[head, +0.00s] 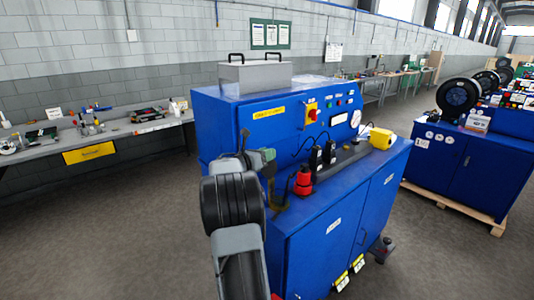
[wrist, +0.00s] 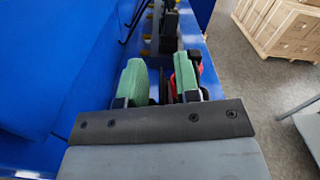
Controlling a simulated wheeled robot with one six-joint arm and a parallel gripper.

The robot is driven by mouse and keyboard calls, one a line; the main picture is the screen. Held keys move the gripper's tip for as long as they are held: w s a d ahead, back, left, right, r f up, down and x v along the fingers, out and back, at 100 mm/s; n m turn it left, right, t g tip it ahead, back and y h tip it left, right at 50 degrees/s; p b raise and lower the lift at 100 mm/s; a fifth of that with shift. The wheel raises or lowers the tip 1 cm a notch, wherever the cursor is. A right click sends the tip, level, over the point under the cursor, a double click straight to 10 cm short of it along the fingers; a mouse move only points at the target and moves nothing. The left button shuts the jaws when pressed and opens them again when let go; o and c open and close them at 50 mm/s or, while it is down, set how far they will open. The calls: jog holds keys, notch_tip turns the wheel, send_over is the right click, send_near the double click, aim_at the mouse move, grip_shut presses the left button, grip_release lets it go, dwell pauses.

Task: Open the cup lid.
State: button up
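No cup with a lid can be told for certain. A red object with a black top (head: 302,182) stands on the blue cabinet's ledge. Two black upright objects with pale labels (head: 322,156) stand just behind it. My gripper (head: 266,160) is above the ledge, left of the red object in the head view. In the wrist view my gripper (wrist: 159,82) has its two green-padded fingers apart, with no object seen held between them. The red object (wrist: 196,64) shows beyond the right finger, which partly hides it. The black objects (wrist: 169,28) are farther ahead.
The blue cabinet (head: 325,225) has an upright control panel behind the ledge. A yellow object (head: 382,138) sits at the ledge's right end. A metal box (head: 255,76) is on top. A workbench (head: 105,143) is at left; grey floor is open around.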

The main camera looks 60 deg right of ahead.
jog(key=shift+d, duration=0.1)
grip_shut()
dwell(0.3)
